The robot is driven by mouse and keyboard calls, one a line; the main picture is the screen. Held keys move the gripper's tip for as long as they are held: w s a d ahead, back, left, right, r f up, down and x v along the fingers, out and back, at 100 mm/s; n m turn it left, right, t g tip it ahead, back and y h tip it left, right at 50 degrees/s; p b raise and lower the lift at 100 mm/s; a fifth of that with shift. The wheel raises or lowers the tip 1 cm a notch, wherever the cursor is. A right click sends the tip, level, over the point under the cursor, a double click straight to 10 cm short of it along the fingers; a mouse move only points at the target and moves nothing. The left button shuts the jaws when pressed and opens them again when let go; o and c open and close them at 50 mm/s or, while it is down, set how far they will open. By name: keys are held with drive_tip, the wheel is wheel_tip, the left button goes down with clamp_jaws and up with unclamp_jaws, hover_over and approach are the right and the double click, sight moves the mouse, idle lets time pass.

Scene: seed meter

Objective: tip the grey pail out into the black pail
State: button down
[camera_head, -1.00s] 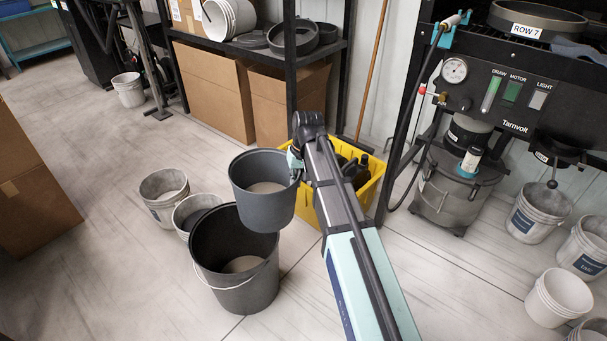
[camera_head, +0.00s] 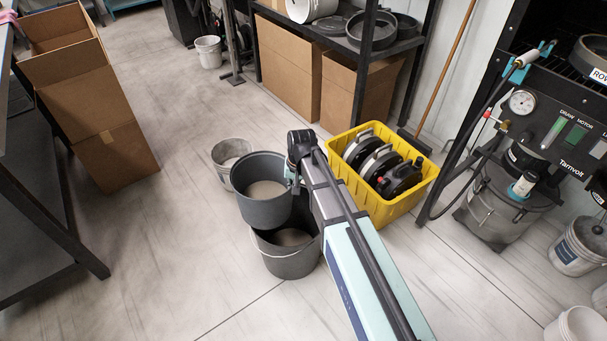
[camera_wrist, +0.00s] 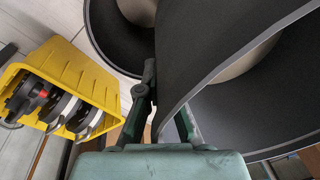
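The grey pail (camera_head: 262,212) hangs roughly upright above the black pail (camera_head: 292,262) and hides much of its mouth. Pale grain-like material shows inside both pails. My gripper (camera_head: 293,176) is at the right side of the grey pail's rim. In the wrist view, my gripper (camera_wrist: 163,108) has its fingers on either side of the grey pail's wall (camera_wrist: 178,50), closed on it. The black pail (camera_wrist: 100,32) shows beyond it there, at the upper left. The black pail stands on the floor with its wire handle hanging down in front.
A yellow crate (camera_head: 407,208) with dark round parts stands to the right of the pails. A whitish bucket (camera_head: 222,158) stands close behind on the left. A black shelf (camera_head: 388,50) with cardboard boxes is behind. Open floor lies left and in front.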

sight(255, 208)
drive_tip(key=s+a+m+p, duration=0.1)
drive_tip(key=s+a+p, duration=0.1)
drive_tip(key=a+p, duration=0.1)
drive_tip(key=s+a+m+p, duration=0.2)
drive_tip(key=a+p, duration=0.1)
drive_tip(key=p, duration=0.2)
drive_tip(key=s+a+m+p, duration=0.2)
drive_tip(key=a+p, duration=0.1)
drive_tip(key=p, duration=0.2)
drive_tip(key=shift+s+r+h, duration=0.3)
drive_tip(key=shift+s+r, duration=0.05)
drive_tip(key=shift+s, duration=0.05)
drive_tip(key=shift+s+a+m+t+p, duration=0.3)
drive_tip(key=shift+s+a+m+p, duration=0.2)
drive_tip(key=shift+m+p, duration=0.45)
drive_tip(key=m+p, duration=0.1)
drive_tip(key=m, duration=0.1)
drive_tip(key=a+m+h, duration=0.1)
drive_tip(key=m, duration=0.2)
drive_tip(key=a+f+m+p, duration=0.1)
drive_tip(key=m, duration=0.1)
drive_tip(key=shift+s+f+m+p, duration=0.1)
drive_tip(key=shift+m+p, duration=0.2)
drive_tip(key=shift+m, duration=0.05)
